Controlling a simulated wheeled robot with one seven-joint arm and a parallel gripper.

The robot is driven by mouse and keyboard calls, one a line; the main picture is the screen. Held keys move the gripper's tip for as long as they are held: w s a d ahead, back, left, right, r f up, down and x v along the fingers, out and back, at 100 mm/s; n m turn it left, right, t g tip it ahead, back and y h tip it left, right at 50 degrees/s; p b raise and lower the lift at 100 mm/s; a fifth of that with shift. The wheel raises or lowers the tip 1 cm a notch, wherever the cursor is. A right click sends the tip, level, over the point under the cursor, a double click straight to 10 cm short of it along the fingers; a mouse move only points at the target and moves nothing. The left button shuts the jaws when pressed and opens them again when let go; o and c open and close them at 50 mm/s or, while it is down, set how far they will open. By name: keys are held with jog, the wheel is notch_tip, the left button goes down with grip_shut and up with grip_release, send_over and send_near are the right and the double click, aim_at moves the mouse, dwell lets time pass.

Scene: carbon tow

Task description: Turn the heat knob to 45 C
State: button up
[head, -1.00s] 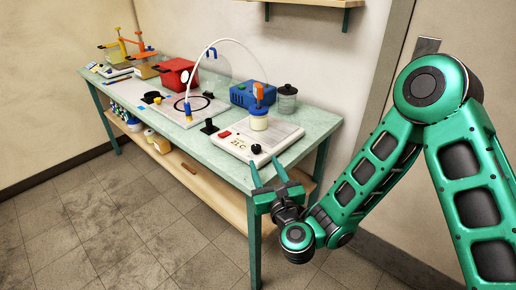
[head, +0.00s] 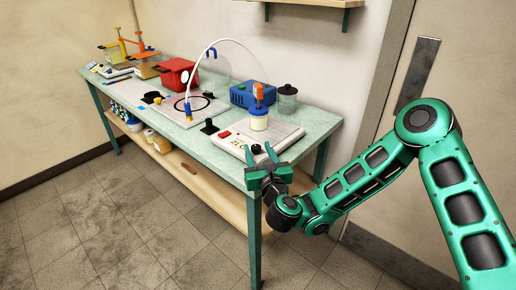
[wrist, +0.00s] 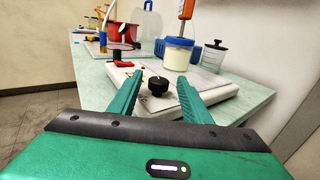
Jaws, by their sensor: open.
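The heat knob is a small black knob (head: 256,149) on the front right of a white hot plate (head: 232,140). In the wrist view the knob (wrist: 157,86) stands between and just beyond the two green fingers of my gripper (wrist: 158,92). My gripper (head: 261,158) is open and empty, at the front edge of the hot plate. I cannot tell if either finger touches the knob. A display beside the knob is partly hidden and its reading is too small to tell. A red switch (head: 226,133) is on the plate's left.
A black post (head: 209,127), a blue box (head: 252,95) and a dark-lidded jar (head: 287,99) stand nearby. The green bench (head: 318,128) is clear at the right end.

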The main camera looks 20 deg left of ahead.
jog(key=shift+w+a+f, duration=0.15)
jog(key=shift+a+f, duration=0.1)
jog(key=shift+a, duration=0.15)
jog(key=shift+w+a, duration=0.2)
jog(key=shift+w, duration=0.15)
jog(key=shift+w+a+r, duration=0.1)
jog(key=shift+w+r, duration=0.1)
jog(key=shift+w, duration=0.4)
jog(key=c, duration=1)
